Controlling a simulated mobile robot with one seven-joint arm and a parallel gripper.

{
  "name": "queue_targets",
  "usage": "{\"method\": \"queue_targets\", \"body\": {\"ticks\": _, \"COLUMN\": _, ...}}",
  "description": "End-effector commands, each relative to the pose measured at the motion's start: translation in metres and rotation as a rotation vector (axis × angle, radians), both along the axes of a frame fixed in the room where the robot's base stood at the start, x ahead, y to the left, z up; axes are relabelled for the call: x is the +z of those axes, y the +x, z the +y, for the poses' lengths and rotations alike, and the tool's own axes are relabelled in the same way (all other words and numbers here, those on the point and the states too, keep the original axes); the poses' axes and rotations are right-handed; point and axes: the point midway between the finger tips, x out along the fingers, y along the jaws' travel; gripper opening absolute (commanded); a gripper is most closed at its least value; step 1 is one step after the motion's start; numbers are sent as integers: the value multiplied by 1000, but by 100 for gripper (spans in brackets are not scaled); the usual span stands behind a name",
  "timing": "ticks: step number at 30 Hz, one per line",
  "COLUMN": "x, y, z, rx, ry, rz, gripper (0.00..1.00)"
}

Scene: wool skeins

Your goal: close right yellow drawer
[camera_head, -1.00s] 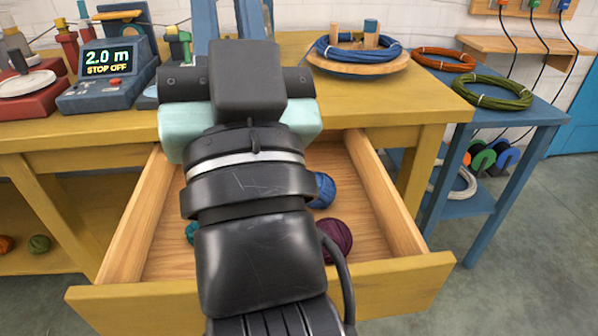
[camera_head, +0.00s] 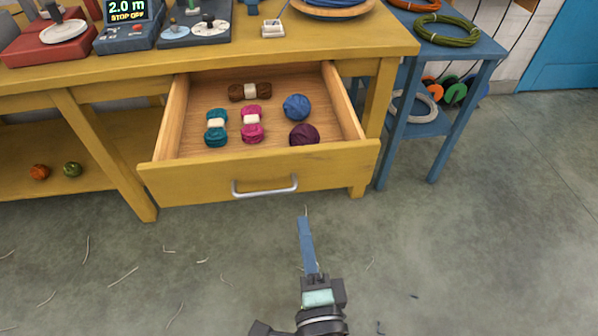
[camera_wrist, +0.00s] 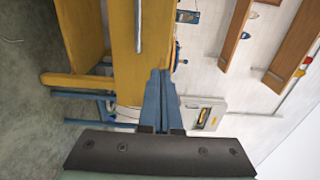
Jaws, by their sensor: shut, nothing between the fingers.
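The right yellow drawer (camera_head: 320,180) stands open below the yellow workbench, its front pulled out toward me. A silver bar handle (camera_head: 265,187) is on its front. In the drawer lie a teal skein (camera_head: 216,128), a pink skein (camera_head: 252,125), a brown skein (camera_head: 250,92), a blue ball (camera_head: 296,107) and a dark purple ball (camera_head: 304,134). My gripper (camera_head: 304,220) appears in front of the drawer, right of the handle in the picture, shut and empty. In the wrist view my blue fingers (camera_wrist: 160,75) are together, and the drawer front (camera_wrist: 125,65) with its handle (camera_wrist: 138,25) appears beyond them.
The bench top carries a length display (camera_head: 126,12) and other devices. A blue side table (camera_head: 485,48) with coiled cable stands to the right. Orange and green balls (camera_head: 72,169) lie on the lower shelf at left. The floor before the drawer is open, with thread scraps.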

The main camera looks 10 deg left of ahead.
Motion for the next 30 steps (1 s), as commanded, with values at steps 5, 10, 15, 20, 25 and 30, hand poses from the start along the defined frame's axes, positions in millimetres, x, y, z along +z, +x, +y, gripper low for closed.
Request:
{"method": "queue_targets", "body": {"ticks": 5, "x": 4, "y": 29, "z": 9, "rx": 1, "ry": -1, "rz": -4, "gripper": 0}}
{"method": "queue_targets", "body": {"ticks": 10, "x": 4, "y": 58, "z": 18, "rx": 3, "ry": -1, "rz": -4, "gripper": 0}}
{"method": "queue_targets", "body": {"ticks": 15, "x": 3, "y": 86, "z": 26, "rx": 2, "ry": -2, "rz": -5, "gripper": 0}}
{"method": "queue_targets", "body": {"ticks": 20, "x": 2, "y": 107, "z": 32, "rx": 3, "ry": -2, "rz": -4, "gripper": 0}}
{"method": "queue_targets", "body": {"ticks": 25, "x": 1, "y": 119, "z": 35, "rx": 2, "ry": -3, "rz": -3, "gripper": 0}}
{"method": "queue_targets", "body": {"ticks": 30, "x": 1, "y": 123, "z": 36, "rx": 2, "ry": -4, "rz": -2, "gripper": 0}}
